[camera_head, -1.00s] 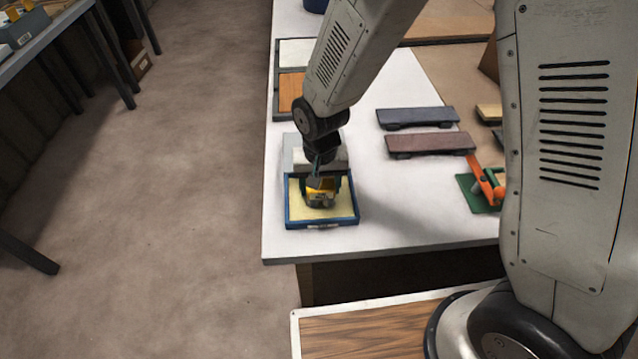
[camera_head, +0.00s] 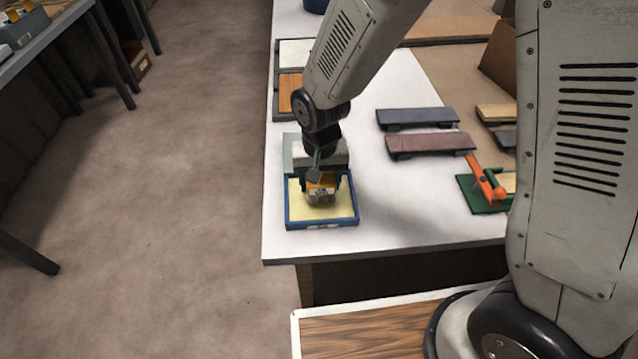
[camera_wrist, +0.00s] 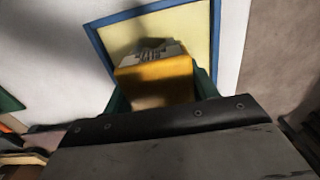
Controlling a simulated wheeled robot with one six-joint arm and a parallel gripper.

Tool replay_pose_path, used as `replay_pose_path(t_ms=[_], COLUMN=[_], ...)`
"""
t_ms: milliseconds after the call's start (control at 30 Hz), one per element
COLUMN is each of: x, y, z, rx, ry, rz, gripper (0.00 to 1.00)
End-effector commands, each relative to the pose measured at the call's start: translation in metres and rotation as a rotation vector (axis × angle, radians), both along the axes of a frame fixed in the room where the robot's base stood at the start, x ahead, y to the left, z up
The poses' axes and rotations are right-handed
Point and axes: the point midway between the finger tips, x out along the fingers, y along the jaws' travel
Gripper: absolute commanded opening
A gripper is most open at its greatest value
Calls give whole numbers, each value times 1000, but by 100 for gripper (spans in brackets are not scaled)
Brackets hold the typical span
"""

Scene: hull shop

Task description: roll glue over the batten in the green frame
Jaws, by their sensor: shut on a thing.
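My gripper (camera_head: 322,180) is shut on a yellow-orange roller (camera_head: 321,192), over the blue-rimmed tray (camera_head: 289,208) of pale yellow glue. In the wrist view the roller (camera_wrist: 155,78) sits between the green fingers, with a pale ribbed part at its far end, over the tray (camera_wrist: 98,42). I cannot tell whether it touches the glue. The green frame (camera_head: 475,203) lies to the right on the white table, with an orange lever (camera_head: 485,181) on it. A pale strip (camera_head: 509,181), perhaps the batten, shows there, partly hidden by my arm.
A dark blue-grey board (camera_head: 417,117) and a maroon board (camera_head: 430,143) lie behind the frame. A grey-white block (camera_head: 292,151) stands just behind the tray. A bin with white and orange parts (camera_head: 291,92) is farther back. White table is clear between tray and frame.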

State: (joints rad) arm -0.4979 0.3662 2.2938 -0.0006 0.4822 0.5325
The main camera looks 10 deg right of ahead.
Motion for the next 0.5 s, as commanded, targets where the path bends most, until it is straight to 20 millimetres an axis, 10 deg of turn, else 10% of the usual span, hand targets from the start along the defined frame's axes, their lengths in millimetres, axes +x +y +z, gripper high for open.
replay_pose_path(t_ms=[500], x=[1], y=[0], z=[43], rx=[2], ry=[-3], rz=[0], gripper=[17])
